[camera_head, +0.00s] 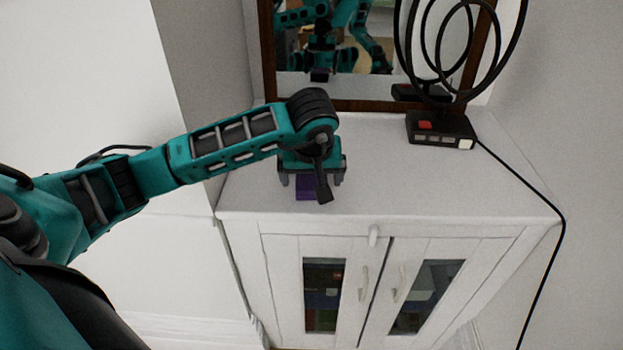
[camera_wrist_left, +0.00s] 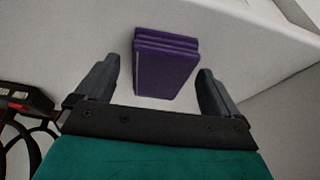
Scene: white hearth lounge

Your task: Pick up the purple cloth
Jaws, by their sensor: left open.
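The purple cloth (camera_head: 306,187) is a small folded stack lying on the white cabinet top (camera_head: 400,185), near its front edge. In the left wrist view the folded purple cloth (camera_wrist_left: 165,62) shows its layers and lies between and just beyond the two fingers. My left gripper (camera_head: 312,180) is over the cloth and hides part of it in the head view. In the wrist view the left gripper (camera_wrist_left: 160,85) is open, with a finger on each side of the cloth and a gap to each. My right gripper is not in view, apart from unclear arm reflections in the mirror.
A black device with a red button (camera_head: 440,128) and large coiled loops stands at the back right, its cable running over the right edge. A wood-framed mirror (camera_head: 370,105) stands at the back.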

